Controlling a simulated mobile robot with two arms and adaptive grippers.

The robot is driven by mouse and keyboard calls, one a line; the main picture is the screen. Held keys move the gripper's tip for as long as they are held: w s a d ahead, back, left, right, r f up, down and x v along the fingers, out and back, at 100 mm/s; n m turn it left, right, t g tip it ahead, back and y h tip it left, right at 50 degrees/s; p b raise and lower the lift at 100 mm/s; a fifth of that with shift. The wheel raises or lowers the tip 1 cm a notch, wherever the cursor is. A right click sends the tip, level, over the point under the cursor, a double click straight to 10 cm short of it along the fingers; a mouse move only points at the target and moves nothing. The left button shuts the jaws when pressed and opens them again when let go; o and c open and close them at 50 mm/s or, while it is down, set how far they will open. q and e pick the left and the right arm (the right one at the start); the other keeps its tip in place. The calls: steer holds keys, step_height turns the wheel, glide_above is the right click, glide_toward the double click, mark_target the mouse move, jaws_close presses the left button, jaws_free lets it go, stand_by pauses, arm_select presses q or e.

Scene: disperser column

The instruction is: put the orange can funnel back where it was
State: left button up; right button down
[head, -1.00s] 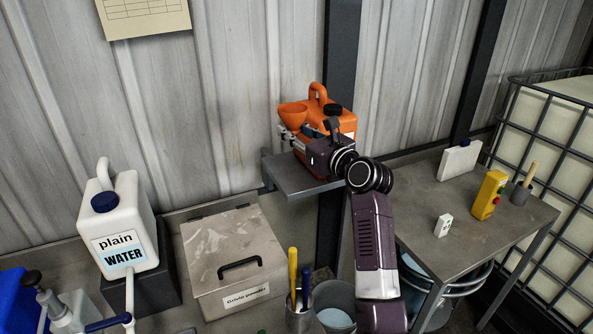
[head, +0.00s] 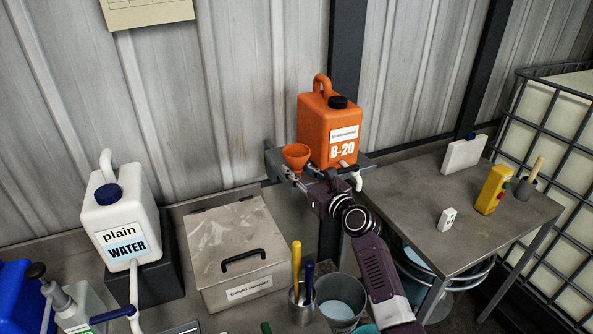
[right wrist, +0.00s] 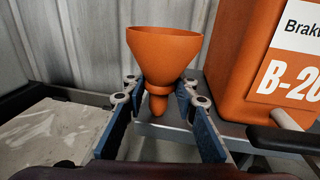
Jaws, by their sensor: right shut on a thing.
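The orange can funnel (head: 297,154) is upright at the left of the orange B-20 can (head: 328,128), low beside it. My right gripper (head: 300,178) is shut on the funnel. In the right wrist view, the funnel's cone (right wrist: 164,55) stands above my right gripper (right wrist: 158,92), whose fingers lie either side of its neck. The spout hangs below, by the edge of the grey shelf (right wrist: 180,130); I cannot tell whether it touches. The can (right wrist: 245,60) stands upright on that shelf, apart from the funnel. My left gripper is not in view.
The can's pale tap (head: 355,180) sticks out near my right gripper. Below are a lidded metal box (head: 225,232), a cup of tools (head: 303,315) and a bucket (head: 342,298). A white water can (head: 120,205) stands left. The right table (head: 410,205) has free room.

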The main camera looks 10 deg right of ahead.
steer(key=shift+s, duration=0.1)
steer(key=c, duration=1.5)
jaws_free()
steer(key=shift+c, duration=0.2)
